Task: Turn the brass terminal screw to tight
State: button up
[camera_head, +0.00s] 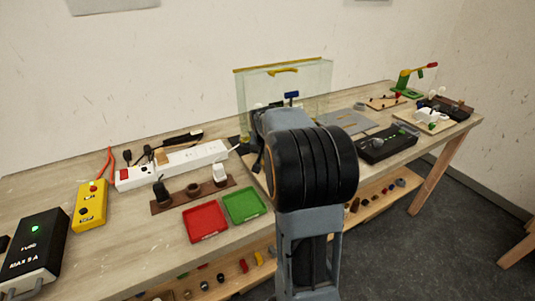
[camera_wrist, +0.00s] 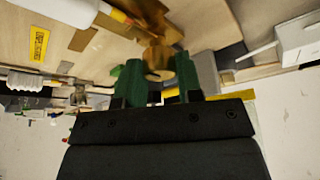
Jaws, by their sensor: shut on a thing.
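In the wrist view my gripper (camera_wrist: 161,82) has two green fingers on either side of a round brass piece, which I take to be the brass terminal screw (camera_wrist: 158,58). The fingers are shut on it. A larger brass-coloured part (camera_wrist: 150,20) shows just beyond it. How far the screw is turned cannot be told. In the head view my own arm hides the gripper and the screw.
A clear panelled box (camera_head: 285,85) with a yellow top edge stands behind my arm. A red tray (camera_head: 205,221), a green tray (camera_head: 244,205) and a white power strip (camera_head: 180,163) lie to the left. A black case (camera_head: 387,144) is to the right.

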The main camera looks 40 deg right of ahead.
dwell(0.4)
jog(key=o, duration=0.9)
jog(key=shift+r, duration=0.1)
jog(key=v, duration=1.3)
jog(key=shift+a+r+p, duration=0.2)
jog(key=shift+r+p, duration=0.1)
jog(key=shift+p, duration=0.05)
